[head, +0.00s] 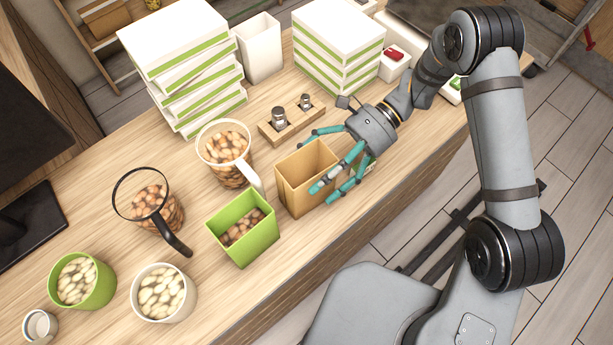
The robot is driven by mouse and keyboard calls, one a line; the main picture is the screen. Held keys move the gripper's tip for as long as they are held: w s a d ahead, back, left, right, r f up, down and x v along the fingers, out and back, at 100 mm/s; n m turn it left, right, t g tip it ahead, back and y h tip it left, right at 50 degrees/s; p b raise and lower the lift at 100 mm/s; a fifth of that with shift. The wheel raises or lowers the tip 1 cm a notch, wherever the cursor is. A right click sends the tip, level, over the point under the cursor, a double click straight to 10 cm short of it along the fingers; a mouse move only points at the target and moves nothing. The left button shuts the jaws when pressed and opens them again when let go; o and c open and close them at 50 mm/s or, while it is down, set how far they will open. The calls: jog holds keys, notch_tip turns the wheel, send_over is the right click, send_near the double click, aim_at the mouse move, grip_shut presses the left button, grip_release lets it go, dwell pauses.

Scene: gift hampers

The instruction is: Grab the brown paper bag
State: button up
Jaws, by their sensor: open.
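The brown paper bag (292,192) stands upright on the wooden counter, right of the green square box. Its top is open and no contents show inside. My gripper (322,160) has teal fingers and is open. It comes in from the right, with fingers spread around the bag's upper right part. One finger passes behind the bag's far rim and others lie in front of its right side. I cannot tell whether any finger touches the bag. The bag's right side is partly hidden by the fingers.
A green box (243,247) with nuts stands close on the bag's left. A scoop-handled tub (211,152) of nuts and a wooden stand (270,136) with two metal pieces are behind. Stacked white boxes (337,25) fill the back. The counter's front edge is near.

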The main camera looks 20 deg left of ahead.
jog(key=shift+s+a+f, duration=0.25)
jog(key=shift+s+f, duration=0.05)
jog(key=shift+s, duration=0.25)
jog(key=shift+c, duration=0.5)
jog(key=c, duration=1)
jog(key=shift+r, duration=0.15)
